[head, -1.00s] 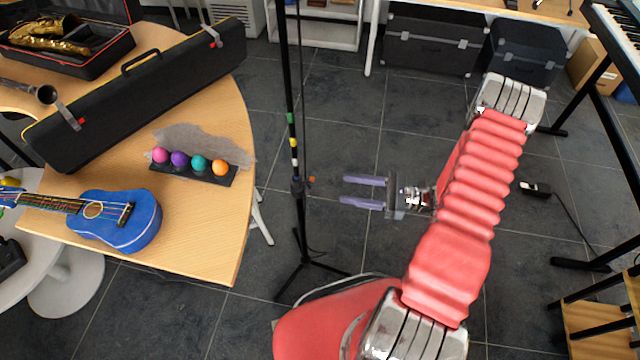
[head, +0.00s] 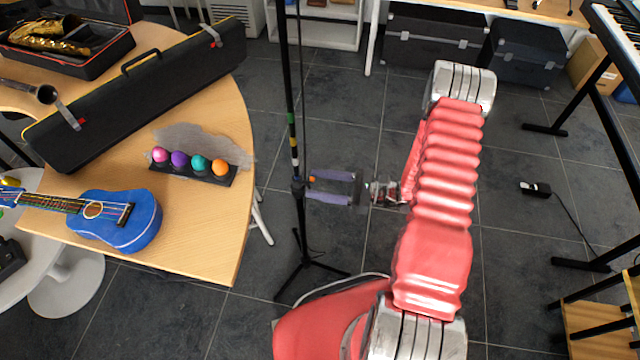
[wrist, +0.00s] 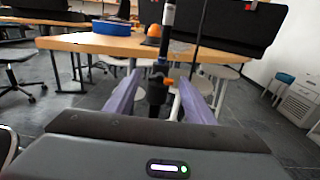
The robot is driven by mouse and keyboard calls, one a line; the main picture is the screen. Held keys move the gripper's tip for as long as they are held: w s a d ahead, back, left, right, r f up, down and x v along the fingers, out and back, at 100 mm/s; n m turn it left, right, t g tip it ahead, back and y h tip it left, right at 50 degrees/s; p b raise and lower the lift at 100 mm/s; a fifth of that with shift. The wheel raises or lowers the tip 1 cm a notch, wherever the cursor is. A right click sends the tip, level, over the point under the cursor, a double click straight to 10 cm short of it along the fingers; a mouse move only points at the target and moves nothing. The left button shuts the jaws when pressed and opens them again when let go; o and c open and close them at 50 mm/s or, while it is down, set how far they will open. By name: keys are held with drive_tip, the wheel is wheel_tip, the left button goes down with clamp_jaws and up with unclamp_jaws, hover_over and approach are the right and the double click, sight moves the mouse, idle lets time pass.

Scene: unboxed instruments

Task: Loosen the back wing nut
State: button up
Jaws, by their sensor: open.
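A black upright stand (head: 286,80) has a collar partway up its pole. A small orange wing nut (head: 312,179) sticks out from the right side of this collar; it also shows in the wrist view (wrist: 168,83). I cannot tell whether it is the back one; no other wing nut is clear. My gripper (head: 312,188), with two pale purple fingers, is open and empty. Its fingertips are close to the collar, and the wing nut appears between them in the wrist view (wrist: 159,78). I see no clear contact.
A wooden table (head: 215,255) on the left holds a blue ukulele (head: 130,222), a rack of coloured balls (head: 190,172) and a long black case (head: 150,92). The stand's legs (head: 310,265) spread on the floor. A keyboard stand is at right.

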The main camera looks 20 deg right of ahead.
drive_tip(key=shift+c, duration=0.7)
drive_tip(key=c, duration=0.9)
drive_tip(key=shift+n, duration=0.5)
drive_tip(key=shift+s+f+n+t+h, duration=0.1)
drive_tip(key=shift+n+h, duration=0.05)
drive_tip(key=shift+n, duration=3.9)
drive_tip(key=shift+s+f+n+t+h, duration=0.1)
drive_tip(key=shift+n, duration=4)
drive_tip(key=shift+f+n+t+h, duration=0.1)
drive_tip(key=shift+n+h, duration=0.05)
drive_tip(key=shift+n, duration=3.9)
drive_tip(key=o, duration=1)
drive_tip(key=shift+r, duration=0.1)
